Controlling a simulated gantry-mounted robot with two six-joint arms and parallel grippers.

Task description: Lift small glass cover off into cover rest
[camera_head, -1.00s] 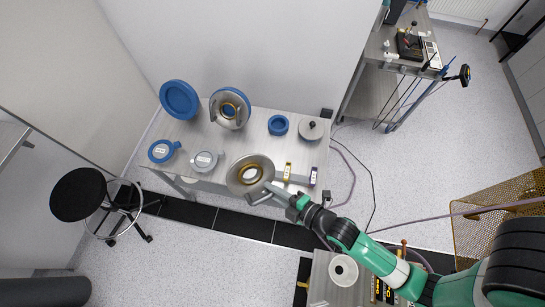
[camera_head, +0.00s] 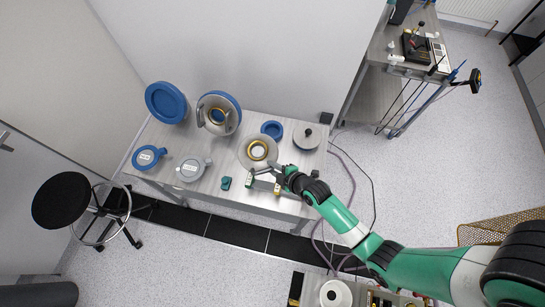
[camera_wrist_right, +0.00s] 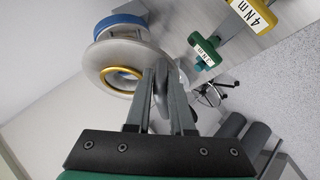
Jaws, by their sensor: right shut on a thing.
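My right gripper (camera_head: 270,175) is over the front of the workbench, just in front of a grey flange with a gold ring (camera_head: 245,153). In the right wrist view the fingers of this gripper (camera_wrist_right: 162,72) are close together on a thin grey rounded piece, seemingly the small glass cover, mostly hidden by the fingers. The gold-ringed flange also shows there (camera_wrist_right: 92,65), left of the fingers. A blue open ring (camera_head: 271,130) lies behind the flange. I cannot tell which thing is the cover rest. My left gripper is not in view.
Labelled blue (camera_head: 146,157) and grey (camera_head: 191,169) round pieces lie at the bench's left. A blue disc (camera_head: 166,103) and a blue-backed flange (camera_head: 233,107) stand behind. A knobbed grey lid (camera_head: 307,137) is at right. A green tool (camera_head: 226,183) lies near the front edge.

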